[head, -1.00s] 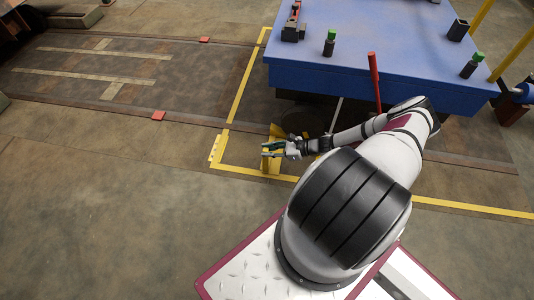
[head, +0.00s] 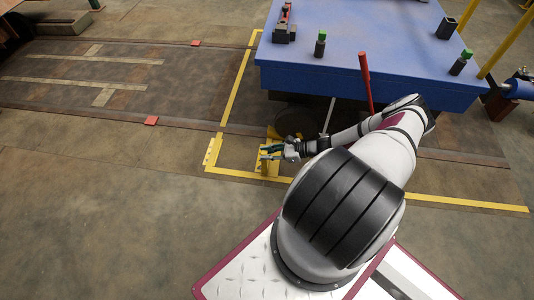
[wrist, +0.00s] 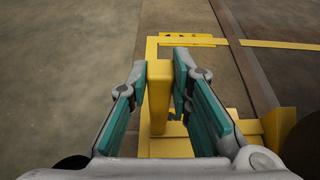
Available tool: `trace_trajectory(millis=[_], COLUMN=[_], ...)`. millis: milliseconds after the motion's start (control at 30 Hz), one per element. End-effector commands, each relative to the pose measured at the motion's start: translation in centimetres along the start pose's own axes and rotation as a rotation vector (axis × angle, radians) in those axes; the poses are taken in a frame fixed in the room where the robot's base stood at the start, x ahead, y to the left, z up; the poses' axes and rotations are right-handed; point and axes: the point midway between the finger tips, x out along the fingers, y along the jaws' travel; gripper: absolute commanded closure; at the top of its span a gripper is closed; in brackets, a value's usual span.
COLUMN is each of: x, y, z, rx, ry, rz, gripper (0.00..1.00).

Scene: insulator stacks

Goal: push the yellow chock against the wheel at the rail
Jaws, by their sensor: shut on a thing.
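The yellow chock (head: 263,166) stands on the floor beside the near rail, inside the yellow floor marking. In the wrist view its upright yellow handle (wrist: 159,88) rises between the teal finger pads. My gripper (head: 264,153) is shut on this handle; it also shows in the wrist view (wrist: 159,75). The dark wheel (head: 297,121) sits under the blue cart's front left corner, just behind and right of the chock. In the wrist view a dark round part lies at the right edge. I cannot tell whether chock and wheel touch; my gripper and arm partly hide the place.
The blue cart (head: 350,45) overhangs the wheel, with a red lever (head: 365,82) at its near side. Yellow tape (head: 237,95) marks the floor. Red blocks (head: 151,121) lie by the rails at left.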

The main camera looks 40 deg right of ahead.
Motion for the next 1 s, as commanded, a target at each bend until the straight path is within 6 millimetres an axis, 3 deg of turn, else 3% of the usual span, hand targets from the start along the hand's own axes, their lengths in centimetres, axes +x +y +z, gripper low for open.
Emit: trace_trajectory(millis=[967, 1000], x=[-1.7, -1.7], y=[-0.1, -0.2], z=[-0.6, -0.6], rx=[-0.002, -0.002], ry=[-0.001, -0.001], rz=[-0.002, -0.003], gripper=[1.00, 0.78])
